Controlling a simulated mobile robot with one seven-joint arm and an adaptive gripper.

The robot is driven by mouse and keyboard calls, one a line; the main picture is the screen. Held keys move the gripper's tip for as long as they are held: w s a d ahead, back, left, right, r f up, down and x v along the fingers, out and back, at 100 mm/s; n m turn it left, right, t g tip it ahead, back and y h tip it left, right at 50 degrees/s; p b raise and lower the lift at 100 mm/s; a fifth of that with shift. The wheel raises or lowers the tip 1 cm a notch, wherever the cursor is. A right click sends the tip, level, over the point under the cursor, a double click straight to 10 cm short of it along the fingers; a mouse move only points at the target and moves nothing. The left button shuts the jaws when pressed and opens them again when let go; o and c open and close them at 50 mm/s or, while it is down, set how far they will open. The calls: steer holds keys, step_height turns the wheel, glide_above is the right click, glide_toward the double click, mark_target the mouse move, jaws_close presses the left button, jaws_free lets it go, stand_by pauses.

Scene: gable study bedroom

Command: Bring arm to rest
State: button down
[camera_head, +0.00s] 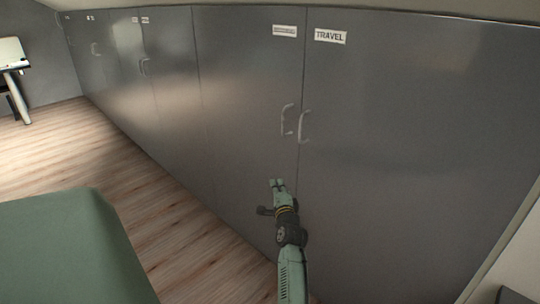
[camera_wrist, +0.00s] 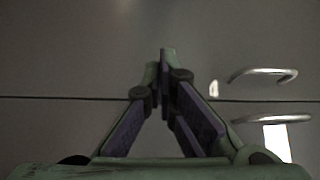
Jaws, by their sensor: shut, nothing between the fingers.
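My gripper (camera_head: 277,184) is at the end of my raised arm, in front of the grey cabinet doors and below their two handles. In the wrist view my gripper (camera_wrist: 161,60) has its fingertips together, with nothing between them. The arm reaches up from the bottom of the head view. The gripper is apart from the handles; whether it touches the door surface I cannot tell.
A grey cabinet row (camera_head: 240,90) runs along the sloped wall, all doors shut. One door has a TRAVEL label (camera_head: 331,37). Door handles (camera_head: 304,127) stick out. A green block-like surface (camera_head: 65,250) is at lower left. Wooden floor (camera_head: 150,220) is clear between. A white desk (camera_head: 12,58) stands far left.

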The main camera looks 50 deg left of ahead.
steer(key=shift+s+d, duration=0.1)
steer(key=shift+s, duration=1.3)
